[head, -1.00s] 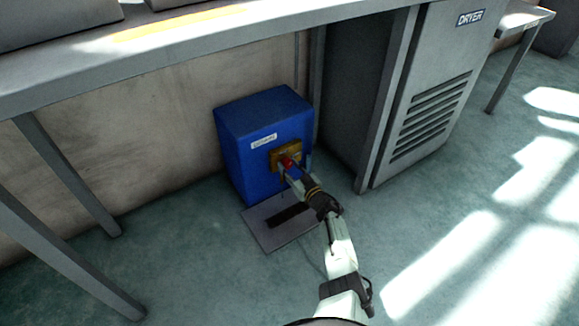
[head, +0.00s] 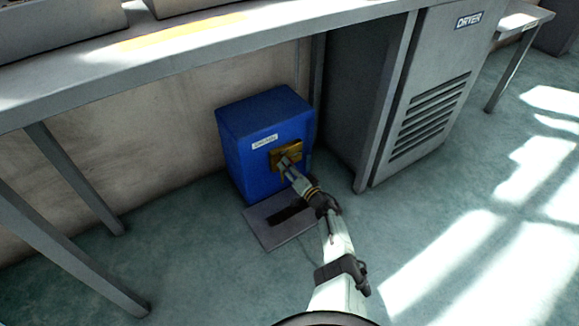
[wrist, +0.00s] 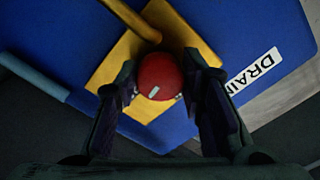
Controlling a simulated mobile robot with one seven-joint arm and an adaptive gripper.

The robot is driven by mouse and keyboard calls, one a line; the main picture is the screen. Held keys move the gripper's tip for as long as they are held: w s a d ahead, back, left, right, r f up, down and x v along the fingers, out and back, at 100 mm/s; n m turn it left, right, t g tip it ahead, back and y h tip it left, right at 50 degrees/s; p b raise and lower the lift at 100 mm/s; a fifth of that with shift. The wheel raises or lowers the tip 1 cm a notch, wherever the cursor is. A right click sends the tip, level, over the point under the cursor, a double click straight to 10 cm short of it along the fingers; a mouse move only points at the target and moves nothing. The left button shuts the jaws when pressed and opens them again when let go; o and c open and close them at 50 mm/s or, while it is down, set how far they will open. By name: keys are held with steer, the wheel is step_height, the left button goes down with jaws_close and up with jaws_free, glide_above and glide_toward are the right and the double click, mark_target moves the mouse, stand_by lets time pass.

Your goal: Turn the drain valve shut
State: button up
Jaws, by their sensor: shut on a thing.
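The drain valve shows in the wrist view as a round red knob (wrist: 159,76) with a small white mark, in front of a yellow plate (wrist: 112,75) on a blue box. A yellow bar (wrist: 186,28) runs up behind the knob. My gripper (wrist: 163,88) is shut on the red knob, one finger on each side. In the head view my gripper (head: 287,166) is at the yellow plate (head: 277,154) on the front of the blue box (head: 242,165), and it hides the knob there.
A white label reading DRAIN (wrist: 254,71) is beside the plate. A grey dryer cabinet (head: 432,60) stands right, and a bench (head: 200,52) overhangs the box. Floor at right is clear.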

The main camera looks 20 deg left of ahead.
steer(key=shift+m, duration=0.9)
steer(key=o, duration=1.1)
steer(key=shift+o, duration=0.2)
steer(key=v, duration=0.7)
steer(key=shift+s+d, duration=0.2)
